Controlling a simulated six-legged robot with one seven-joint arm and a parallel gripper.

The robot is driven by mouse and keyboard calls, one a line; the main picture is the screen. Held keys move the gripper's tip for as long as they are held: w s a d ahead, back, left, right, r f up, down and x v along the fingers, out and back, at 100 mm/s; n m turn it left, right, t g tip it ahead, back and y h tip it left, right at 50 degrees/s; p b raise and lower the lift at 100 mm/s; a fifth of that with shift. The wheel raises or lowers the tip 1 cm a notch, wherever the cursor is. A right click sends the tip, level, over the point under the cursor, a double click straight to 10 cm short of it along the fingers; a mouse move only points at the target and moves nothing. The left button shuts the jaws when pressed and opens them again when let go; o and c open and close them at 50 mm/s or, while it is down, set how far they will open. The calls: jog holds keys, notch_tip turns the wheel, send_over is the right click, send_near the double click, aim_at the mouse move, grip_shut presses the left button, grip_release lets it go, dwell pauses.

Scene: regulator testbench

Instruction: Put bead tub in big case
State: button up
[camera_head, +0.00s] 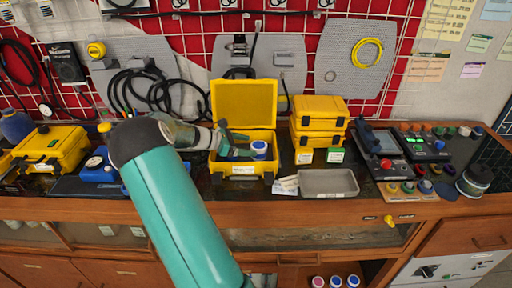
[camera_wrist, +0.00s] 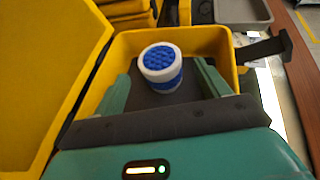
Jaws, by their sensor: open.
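The big case (camera_head: 243,168) is a yellow box on the bench with its lid (camera_head: 244,103) raised. Its rim (camera_wrist: 215,42) and lid (camera_wrist: 40,70) also show in the wrist view. The bead tub (camera_head: 259,150) is white and blue and stands upright within the case's walls. In the wrist view the bead tub (camera_wrist: 161,68) shows its blue bead top. My gripper (camera_head: 238,143) reaches in from the left and is open. In the wrist view its green fingers (camera_wrist: 162,78) lie on both sides of the tub, with gaps visible. The tub's base is partly hidden.
Two stacked yellow cases (camera_head: 318,122) and a grey tray (camera_head: 328,183) stand to the right of the big case. Another yellow case (camera_head: 52,148) is at the left. Control panels (camera_head: 400,155) crowd the right of the bench. Several small tubs (camera_head: 335,281) are on the shelf below.

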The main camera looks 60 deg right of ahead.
jog(key=v, duration=0.6)
jog(key=shift+w+a+r, duration=0.1)
jog(key=shift+w+a, duration=0.05)
jog(key=shift+a, duration=0.05)
jog(key=w+a+r+m+t+y, duration=0.1)
jog(key=a+r+m+t+y, duration=0.3)
jog(key=a, duration=1)
jog(key=a+r+m+t+y, duration=0.1)
jog(key=a+r+t, duration=0.45)
jog(key=a, duration=0.85)
jog(key=s+a+r+m+t+y, duration=0.1)
jog(key=s+a+r+t+y, duration=0.1)
jog(key=a, duration=0.9)
jog(key=s+a+r+m+t+y, duration=0.1)
jog(key=s+a+m+t+y, duration=0.1)
jog(key=s+a+t, duration=0.2)
jog(key=s+a, duration=0.3)
jog(key=a, duration=0.3)
jog(key=shift+s+a+r+m, duration=0.25)
jog(key=shift+a+r+m, duration=0.05)
jog(key=shift+a+r, duration=0.05)
